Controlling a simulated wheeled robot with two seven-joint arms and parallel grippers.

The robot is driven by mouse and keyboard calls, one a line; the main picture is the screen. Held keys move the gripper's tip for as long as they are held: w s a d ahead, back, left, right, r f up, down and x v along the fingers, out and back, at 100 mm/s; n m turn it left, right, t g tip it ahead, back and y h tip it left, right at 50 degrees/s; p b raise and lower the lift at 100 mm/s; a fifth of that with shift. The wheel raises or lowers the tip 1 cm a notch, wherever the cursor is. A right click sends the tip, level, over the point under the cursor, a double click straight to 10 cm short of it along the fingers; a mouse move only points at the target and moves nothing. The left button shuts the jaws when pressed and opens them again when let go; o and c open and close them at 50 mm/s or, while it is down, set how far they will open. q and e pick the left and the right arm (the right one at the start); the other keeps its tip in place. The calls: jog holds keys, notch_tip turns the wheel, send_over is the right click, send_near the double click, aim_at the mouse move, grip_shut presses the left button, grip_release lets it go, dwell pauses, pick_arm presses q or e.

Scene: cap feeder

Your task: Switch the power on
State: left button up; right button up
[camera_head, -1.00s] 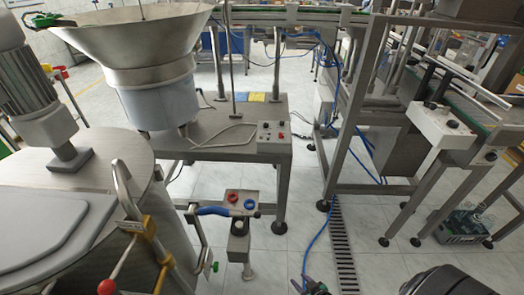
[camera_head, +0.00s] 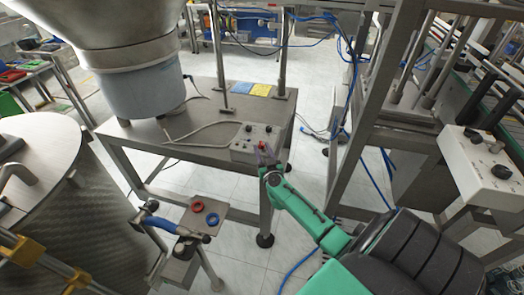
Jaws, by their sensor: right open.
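A small grey control box (camera_head: 242,146) with a red button and dark knobs is on the front right corner of a steel table. My right gripper (camera_head: 266,155), on a green arm from the lower right, is at the right end of this box. Its fingers are open and overlap the box's right side in the picture, and I cannot tell whether they touch it. The fingers partly cover that end of the box. My left gripper is not in view.
A steel feeder bowl (camera_head: 130,65) stands on the table (camera_head: 200,145). A small stand with a red ring (camera_head: 198,205) and a blue ring (camera_head: 212,219) is in front. Another white control box (camera_head: 490,165) is at the right. Steel frame legs stand right of my gripper.

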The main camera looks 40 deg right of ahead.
jog(key=shift+w+d, duration=0.2)
jog(key=shift+w, duration=0.2)
jog(key=shift+d+f, duration=0.1)
jog(key=shift+d, duration=0.2)
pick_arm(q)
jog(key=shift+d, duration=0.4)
pick_arm(e)
jog(key=shift+a, duration=0.1)
grip_shut()
